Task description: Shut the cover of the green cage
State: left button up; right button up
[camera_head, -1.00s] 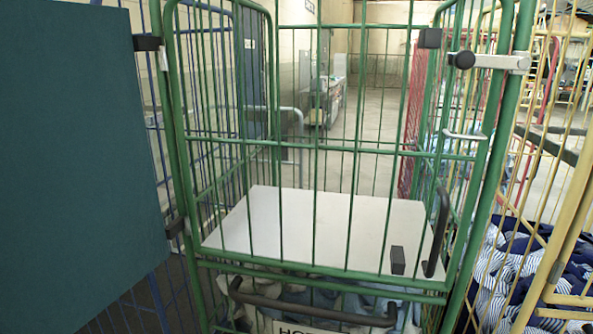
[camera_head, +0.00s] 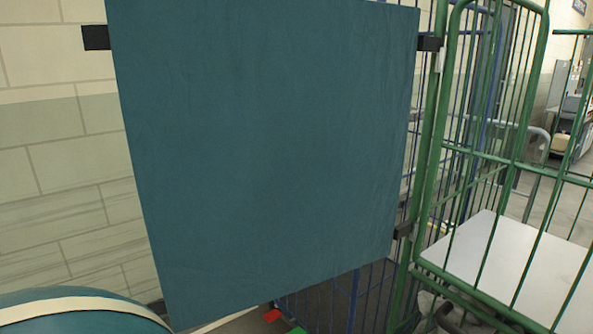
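The green cage (camera_head: 428,155) stands at the right of the head view, cut off by the picture's edge. Its cover (camera_head: 265,150) is a dark teal panel that hangs swung open to the left, beside the cage front. Black straps on its right edge join it to the cage's left post. Another black strap (camera_head: 96,38) sticks out from its upper left edge. A light grey board (camera_head: 500,265) lies inside the cage behind the green bars. Neither of my grippers shows.
A blue cage (camera_head: 345,300) stands behind the cover, largely hidden by it. A brick wall (camera_head: 60,180) is at the left. A rounded teal shape with a cream band (camera_head: 75,312) shows at the bottom left. A small red object (camera_head: 272,315) lies low under the cover.

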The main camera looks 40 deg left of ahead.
aim_at(267, 140)
jog(key=j+z, duration=0.15)
jog(key=j, duration=0.3)
jog(key=j+z, duration=0.1)
jog(key=j, duration=0.3)
jog(key=k+j+z, duration=0.15)
jog(key=j, duration=0.3)
jog(key=j+z, duration=0.1)
jog(key=j, duration=0.35)
jog(key=k+j+z, duration=0.15)
jog(key=j, duration=0.25)
jog(key=j+z, duration=0.1)
jog(key=j, duration=0.3)
jog(key=k+j+z, duration=0.15)
jog(key=j, duration=0.25)
